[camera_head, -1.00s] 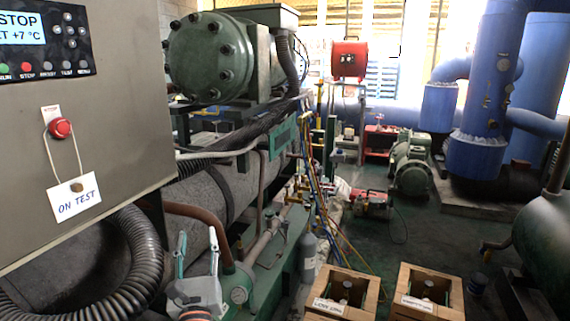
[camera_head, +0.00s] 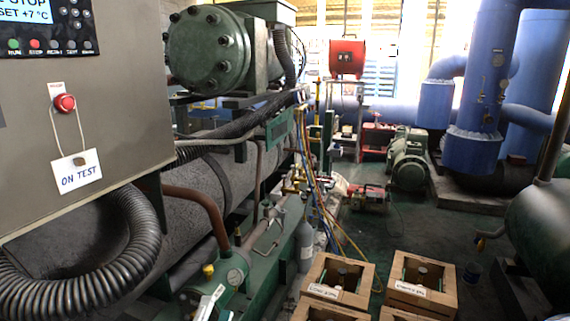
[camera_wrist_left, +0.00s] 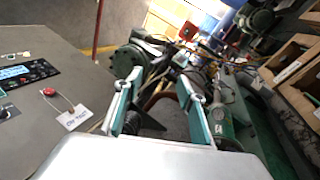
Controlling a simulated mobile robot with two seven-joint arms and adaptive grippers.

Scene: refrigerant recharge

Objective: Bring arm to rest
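My left gripper (camera_wrist_left: 160,78) shows in the left wrist view. Its two teal fingers are spread apart with nothing held between them. The grey control cabinet (camera_wrist_left: 45,95) is to the left of the fingers, and green machinery lies beyond them. My right gripper is in neither view.
The cabinet (camera_head: 110,110) has a red stop button (camera_head: 64,103) and a hanging ON TEST card (camera_head: 76,171). A ribbed black hose (camera_head: 140,235) loops below it. Wooden crates (camera_head: 420,285) stand at the front right. Dark floor (camera_head: 400,225) is open behind them.

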